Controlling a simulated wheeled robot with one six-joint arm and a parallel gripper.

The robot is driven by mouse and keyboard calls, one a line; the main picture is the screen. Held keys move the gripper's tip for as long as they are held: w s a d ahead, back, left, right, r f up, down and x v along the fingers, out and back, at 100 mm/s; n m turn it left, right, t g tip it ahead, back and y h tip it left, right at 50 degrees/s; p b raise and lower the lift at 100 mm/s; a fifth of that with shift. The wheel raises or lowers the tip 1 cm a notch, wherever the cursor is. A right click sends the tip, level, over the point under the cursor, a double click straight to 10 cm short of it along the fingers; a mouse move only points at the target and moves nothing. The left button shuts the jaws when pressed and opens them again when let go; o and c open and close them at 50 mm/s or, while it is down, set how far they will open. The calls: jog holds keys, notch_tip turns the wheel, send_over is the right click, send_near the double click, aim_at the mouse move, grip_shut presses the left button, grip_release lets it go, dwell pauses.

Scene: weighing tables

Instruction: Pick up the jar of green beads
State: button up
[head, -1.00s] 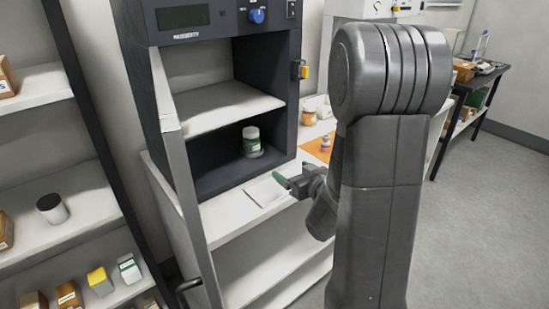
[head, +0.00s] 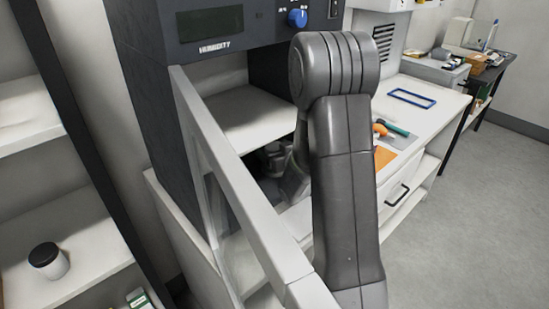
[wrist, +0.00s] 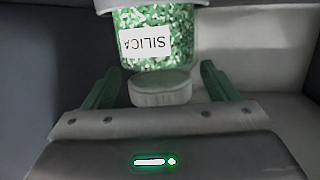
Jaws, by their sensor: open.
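The jar of green beads (wrist: 178,48) shows in the wrist view, upside down in the picture, with a white label reading SILICA. Its white lid (wrist: 160,88) lies between the two green fingers of my gripper (wrist: 160,70). The gripper is open, with a gap on each side of the lid. I cannot tell how deep the jar sits between the fingers. In the head view my gripper (head: 275,155) is inside the dark humidity cabinet (head: 152,110), below its inner shelf. My arm and the cabinet door hide the jar there.
The cabinet's pale-framed clear door (head: 235,185) stands open close to my arm. The cabinet's white shelf (head: 255,122) is above the gripper. A white counter (head: 440,105) with an orange mat (head: 384,157) lies right. A black-lidded jar (head: 48,261) stands on the left rack.

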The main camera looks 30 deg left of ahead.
jog(key=c, duration=1)
jog(key=shift+c, duration=0.3)
jog(key=shift+r, duration=0.1)
